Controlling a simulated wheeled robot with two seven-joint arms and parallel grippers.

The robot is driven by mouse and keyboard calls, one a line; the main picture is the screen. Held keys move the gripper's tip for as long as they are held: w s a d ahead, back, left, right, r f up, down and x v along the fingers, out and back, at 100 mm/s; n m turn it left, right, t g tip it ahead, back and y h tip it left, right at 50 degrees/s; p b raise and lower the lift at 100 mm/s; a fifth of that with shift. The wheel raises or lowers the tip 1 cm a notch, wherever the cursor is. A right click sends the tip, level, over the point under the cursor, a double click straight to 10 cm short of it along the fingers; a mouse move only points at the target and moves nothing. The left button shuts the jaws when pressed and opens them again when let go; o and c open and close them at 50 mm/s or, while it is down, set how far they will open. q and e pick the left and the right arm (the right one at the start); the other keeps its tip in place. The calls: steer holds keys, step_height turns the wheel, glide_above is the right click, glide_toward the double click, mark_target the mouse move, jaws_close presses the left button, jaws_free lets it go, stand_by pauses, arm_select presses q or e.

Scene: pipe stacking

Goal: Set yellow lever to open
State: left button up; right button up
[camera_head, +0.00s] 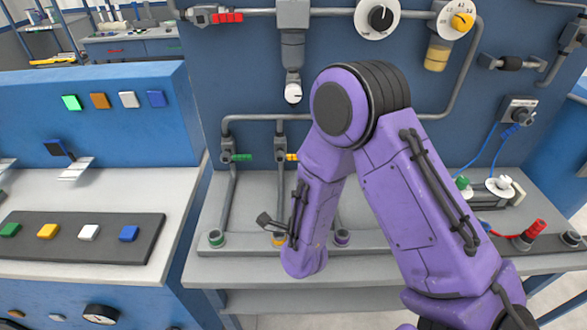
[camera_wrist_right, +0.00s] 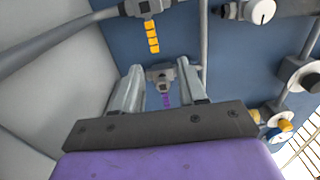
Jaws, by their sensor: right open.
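The yellow lever (camera_head: 292,157) sits on a grey valve on a vertical pipe of the blue panel and points right, partly covered by my purple right arm. In the right wrist view the yellow lever (camera_wrist_right: 152,37) is at the top, beyond the fingertips. My right gripper (camera_wrist_right: 159,72) is open, its two fingers apart with nothing held. Between the fingers, further off, shows another valve with a purple lever (camera_wrist_right: 166,100). In the head view my right arm hides most of this gripper. My left gripper is in neither view.
A green lever (camera_head: 242,157) sits on the valve to the left. A red lever (camera_head: 228,17) is on the upper pipe. White dials (camera_head: 377,18) are at upper right. A grey bench ledge (camera_head: 240,264) with coloured pipe ends runs below the panel.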

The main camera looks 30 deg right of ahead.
mark_target(290, 157)
arm_select(q)
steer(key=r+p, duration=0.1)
steer(key=p, duration=0.1)
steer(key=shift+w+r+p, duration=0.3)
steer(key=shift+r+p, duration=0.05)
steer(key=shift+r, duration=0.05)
arm_select(e)
steer(key=f+x, duration=0.1)
steer(key=x, duration=1)
steer(key=shift+f, duration=0.2)
steer(key=shift+w+a, duration=0.1)
steer(key=shift+c, duration=0.3)
jaws_close()
